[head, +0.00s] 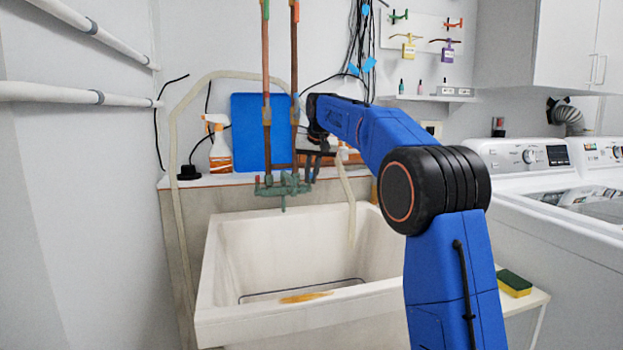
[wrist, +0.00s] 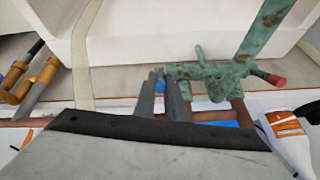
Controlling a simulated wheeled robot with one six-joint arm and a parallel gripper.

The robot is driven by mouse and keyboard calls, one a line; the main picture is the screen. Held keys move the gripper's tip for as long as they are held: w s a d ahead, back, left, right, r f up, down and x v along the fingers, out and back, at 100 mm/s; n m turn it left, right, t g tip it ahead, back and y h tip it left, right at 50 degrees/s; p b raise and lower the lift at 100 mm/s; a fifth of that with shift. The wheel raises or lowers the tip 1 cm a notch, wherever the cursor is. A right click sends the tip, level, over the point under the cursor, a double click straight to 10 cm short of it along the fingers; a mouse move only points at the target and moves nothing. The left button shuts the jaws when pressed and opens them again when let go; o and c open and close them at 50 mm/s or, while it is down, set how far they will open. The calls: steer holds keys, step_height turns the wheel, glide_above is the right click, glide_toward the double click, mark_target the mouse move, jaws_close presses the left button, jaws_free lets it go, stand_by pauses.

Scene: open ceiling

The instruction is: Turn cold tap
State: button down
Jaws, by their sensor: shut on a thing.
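The green, weathered faucet (head: 283,187) sits on the back ledge above the sink, below two copper pipes. In the wrist view the faucet (wrist: 215,76) appears upside down, with a red hot tap (wrist: 276,81) at right and the blue cold tap (wrist: 161,84) at left. My gripper (head: 313,165) is at the faucet's right end in the head view. In the wrist view my gripper (wrist: 163,92) has its grey fingers either side of the blue cold tap, shut on it. The fingers partly hide the tap.
The white sink (head: 245,317) lies below, with a yellowish thing (head: 305,297) in it. A spray bottle (head: 219,145) and a blue board (head: 247,133) stand on the ledge left of my gripper. A sponge (head: 513,283) and washing machines (head: 560,215) are at right.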

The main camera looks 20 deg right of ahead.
steer(key=shift+w+g, duration=0.15)
steer(key=shift+g, duration=0.15)
stand_by(0.4)
steer(key=c, duration=1.8)
jaws_free()
steer(key=shift+r, duration=0.1)
steer(key=v, duration=1.7)
